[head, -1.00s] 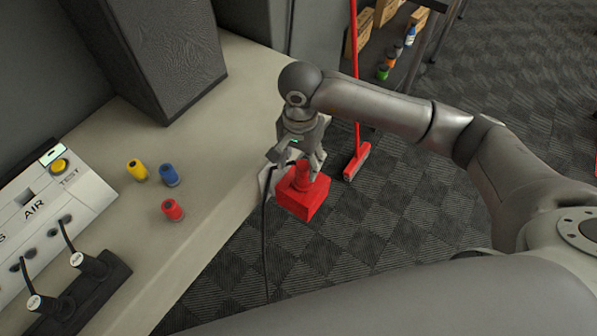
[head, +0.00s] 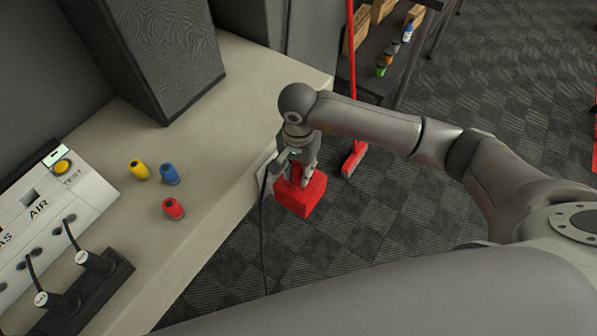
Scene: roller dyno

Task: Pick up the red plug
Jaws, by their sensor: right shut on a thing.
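A large red block (head: 304,198) with a narrower upright part on top is at the side of the bench, above the floor in the picture. My right gripper (head: 297,178) points down over it, its fingers shut on the upright part, which they partly hide. A small red cylinder (head: 173,209) with a dark top stands on the bench, well left of the gripper and apart from it. I cannot tell for sure which of these two is the red plug. My left gripper is not in view.
A yellow cylinder (head: 139,169) and a blue cylinder (head: 170,174) stand near the small red one. A control panel (head: 42,212) and levers (head: 95,262) are at left. A black cable (head: 263,235) hangs beside the block. A red broom (head: 352,158) stands behind.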

